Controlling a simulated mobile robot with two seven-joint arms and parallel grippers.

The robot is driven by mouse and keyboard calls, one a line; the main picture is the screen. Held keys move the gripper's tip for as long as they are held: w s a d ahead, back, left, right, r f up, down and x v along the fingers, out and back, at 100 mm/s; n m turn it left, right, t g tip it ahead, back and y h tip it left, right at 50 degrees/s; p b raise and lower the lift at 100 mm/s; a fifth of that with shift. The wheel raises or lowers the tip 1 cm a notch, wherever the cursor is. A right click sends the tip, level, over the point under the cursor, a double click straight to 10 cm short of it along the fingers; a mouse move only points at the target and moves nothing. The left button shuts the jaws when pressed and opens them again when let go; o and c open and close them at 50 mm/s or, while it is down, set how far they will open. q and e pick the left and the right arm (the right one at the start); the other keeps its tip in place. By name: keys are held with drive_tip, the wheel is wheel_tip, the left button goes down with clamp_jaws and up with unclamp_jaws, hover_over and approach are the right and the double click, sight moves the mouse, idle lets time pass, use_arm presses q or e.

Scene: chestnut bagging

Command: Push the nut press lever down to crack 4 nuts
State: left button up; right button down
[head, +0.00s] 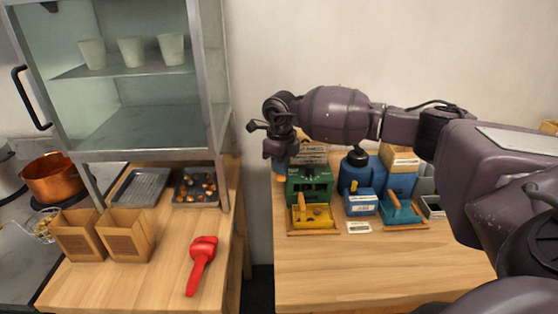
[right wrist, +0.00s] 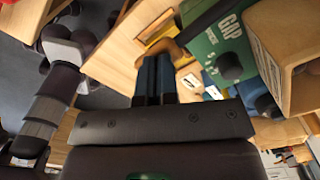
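A green press (head: 309,184) stands on the right-hand table, with a yellow part (head: 312,216) in front. The green body, with white lettering, also shows in the right wrist view (right wrist: 215,45). My right gripper (head: 279,160) points down at the press's left side. Its two dark blue fingers (right wrist: 155,78) are close together. A rounded wooden piece (right wrist: 171,50), possibly the lever's handle, lies just past the fingertips; I cannot tell whether they touch it. Chestnuts (head: 196,187) lie in a dark tray on the left table. My left gripper is not in view.
Blue equipment (head: 362,180) and a teal device (head: 400,212) stand right of the press. The front of the right table (head: 380,270) is clear.

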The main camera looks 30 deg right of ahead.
idle(0.3)
drive_tip(key=shift+s+f+b, duration=0.15)
drive_tip(key=shift+f+b, duration=0.25)
drive_tip(key=shift+f, duration=0.8)
